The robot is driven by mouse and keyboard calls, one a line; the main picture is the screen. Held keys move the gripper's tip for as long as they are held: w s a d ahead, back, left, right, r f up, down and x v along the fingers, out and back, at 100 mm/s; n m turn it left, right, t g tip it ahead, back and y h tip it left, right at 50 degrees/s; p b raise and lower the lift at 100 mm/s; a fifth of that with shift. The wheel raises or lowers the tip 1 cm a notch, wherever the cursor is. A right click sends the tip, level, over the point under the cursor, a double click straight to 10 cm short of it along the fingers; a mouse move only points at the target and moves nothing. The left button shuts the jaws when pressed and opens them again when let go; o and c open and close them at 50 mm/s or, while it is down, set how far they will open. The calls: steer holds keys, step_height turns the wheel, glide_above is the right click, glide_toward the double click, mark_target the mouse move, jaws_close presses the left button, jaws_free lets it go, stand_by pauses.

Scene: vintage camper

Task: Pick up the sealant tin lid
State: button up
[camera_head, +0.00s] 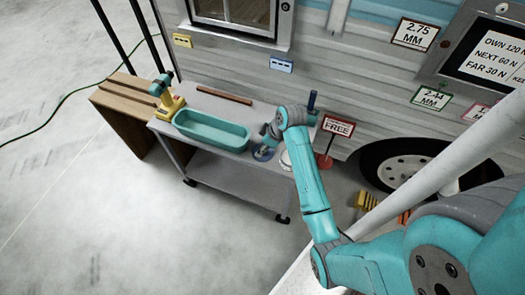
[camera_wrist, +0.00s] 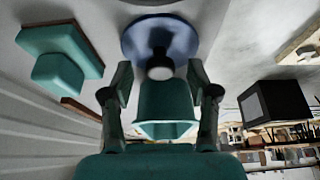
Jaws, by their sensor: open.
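A blue disc (camera_head: 263,153), which looks like the sealant tin lid, lies on the grey workbench (camera_head: 243,173), right of a teal trough (camera_head: 212,131). In the wrist view the blue disc (camera_wrist: 137,40) is at the top centre, with a dark knob (camera_wrist: 160,62) with a pale end standing out from it. My gripper (camera_wrist: 158,80) is open, its two fingers to either side of and just below the knob in the picture. I cannot tell whether they touch it. In the head view my gripper (camera_head: 268,134) is just above the disc and partly hides it.
A white round thing (camera_head: 286,160) sits right of the disc, partly behind my arm. A red sign on a stand (camera_head: 337,127) is at the bench's right. The camper wall (camera_head: 330,75) rises behind. Floor in front is clear.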

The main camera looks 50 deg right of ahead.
steer(key=shift+w+a+f, duration=0.1)
steer(key=shift+w+f, duration=0.15)
steer(key=shift+f, duration=0.35)
jaws_close()
